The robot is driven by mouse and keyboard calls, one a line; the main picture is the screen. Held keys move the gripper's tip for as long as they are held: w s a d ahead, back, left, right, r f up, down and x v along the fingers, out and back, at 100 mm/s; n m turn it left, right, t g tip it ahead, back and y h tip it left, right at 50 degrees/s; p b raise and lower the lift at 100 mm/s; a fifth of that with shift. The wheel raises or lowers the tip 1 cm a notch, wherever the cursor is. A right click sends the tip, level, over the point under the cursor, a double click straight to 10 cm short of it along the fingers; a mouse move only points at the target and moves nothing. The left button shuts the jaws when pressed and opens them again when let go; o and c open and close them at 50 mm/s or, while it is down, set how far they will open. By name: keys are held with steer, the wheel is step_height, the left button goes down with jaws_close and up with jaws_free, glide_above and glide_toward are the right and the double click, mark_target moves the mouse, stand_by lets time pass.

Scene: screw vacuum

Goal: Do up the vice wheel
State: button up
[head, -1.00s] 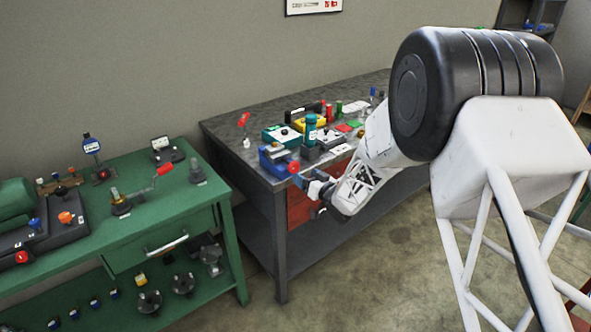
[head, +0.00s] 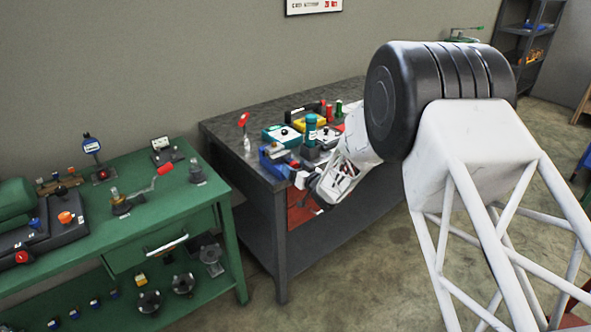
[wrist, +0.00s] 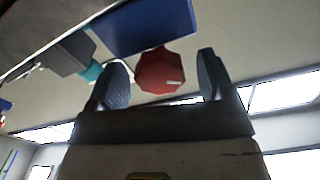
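The vice (head: 275,158) is a small blue block at the front left corner of the dark metal bench. Its blue body also shows at the top of the wrist view (wrist: 148,25). The vice wheel (wrist: 165,72) is red with flat-sided edges and has a pale mark on its face. My gripper (wrist: 162,62) is open, with one grey finger on each side of the wheel and a gap visible on both sides. In the head view my gripper (head: 300,180) is at the vice's front, and it and my arm hide much of the wheel.
A green bench (head: 150,222) with more fittings is at left. The floor in front is clear.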

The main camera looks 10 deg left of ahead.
steer(key=c, duration=0.9)
steer(key=shift+n, duration=0.3)
steer(key=n, duration=0.8)
steer(key=shift+n, duration=0.4)
steer(key=n, duration=0.3)
steer(key=shift+n, duration=0.3)
steer(key=n, duration=0.3)
steer(key=shift+n, duration=0.3)
steer(key=n, duration=0.6)
steer(key=shift+n, duration=0.4)
